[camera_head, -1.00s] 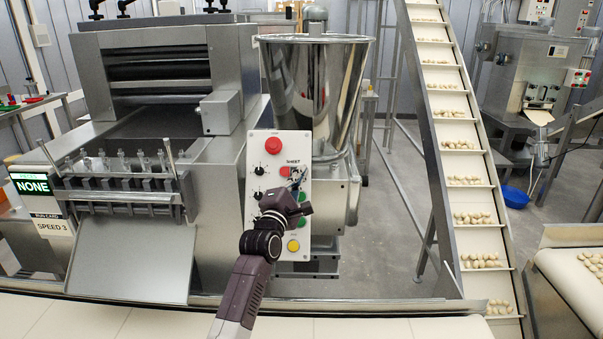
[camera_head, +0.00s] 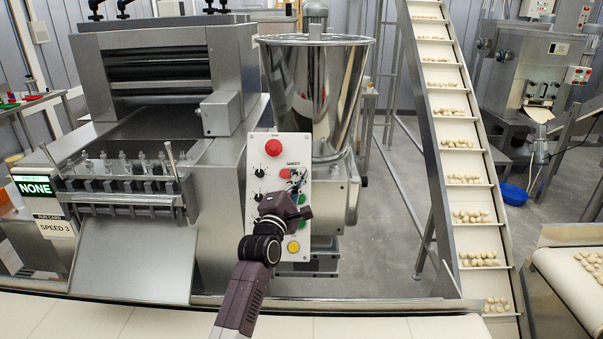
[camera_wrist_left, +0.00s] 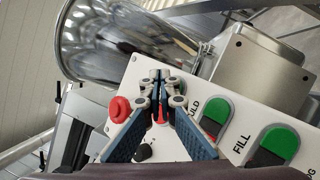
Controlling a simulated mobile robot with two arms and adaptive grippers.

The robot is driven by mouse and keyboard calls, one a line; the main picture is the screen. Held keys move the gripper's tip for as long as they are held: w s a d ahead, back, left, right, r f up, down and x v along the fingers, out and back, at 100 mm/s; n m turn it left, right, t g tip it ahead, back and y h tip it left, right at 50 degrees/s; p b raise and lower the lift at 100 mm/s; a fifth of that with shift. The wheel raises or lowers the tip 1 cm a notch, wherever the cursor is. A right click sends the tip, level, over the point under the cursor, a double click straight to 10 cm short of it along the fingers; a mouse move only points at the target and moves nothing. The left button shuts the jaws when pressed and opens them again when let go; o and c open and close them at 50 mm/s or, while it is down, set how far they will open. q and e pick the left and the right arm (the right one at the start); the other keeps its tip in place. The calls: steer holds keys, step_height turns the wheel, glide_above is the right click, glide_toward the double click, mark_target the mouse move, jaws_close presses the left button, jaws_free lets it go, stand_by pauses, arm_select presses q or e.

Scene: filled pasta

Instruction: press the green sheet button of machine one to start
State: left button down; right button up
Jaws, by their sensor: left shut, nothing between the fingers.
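Machine one's white control panel (camera_head: 257,222) stands at the centre of the head view. It has a red stop button (camera_head: 274,147), black knobs and a column of buttons. Under the SHEET label a red button face (camera_head: 285,173) shows; its green part is hidden by my left gripper. My left gripper (camera_head: 297,178) is shut and empty, its tips in front of the panel at the sheet button. In the left wrist view the shut fingertips (camera_wrist_left: 160,78) cover that button, with a bit of red between them. I cannot tell whether they touch it.
Green mould (camera_wrist_left: 216,111) and fill (camera_wrist_left: 277,145) buttons sit beside the fingers. A yellow button (camera_head: 293,247) is at the panel's bottom. A steel hopper (camera_head: 335,90) rises behind the panel. A sign reading NONE (camera_head: 35,188) stands left. A conveyor (camera_head: 461,165) climbs at right.

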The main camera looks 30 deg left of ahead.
arm_select(q)
steer(key=s+d+r+p, duration=0.1)
steer(key=p, duration=0.1)
steer(key=s+d+r+p, duration=0.1)
steer(key=s, duration=0.1)
steer(key=shift+s+r+p, duration=0.2)
steer(key=shift+r+p, duration=0.05)
steer(key=shift+p, duration=0.15)
steer(key=shift+f, duration=0.1)
stand_by(0.3)
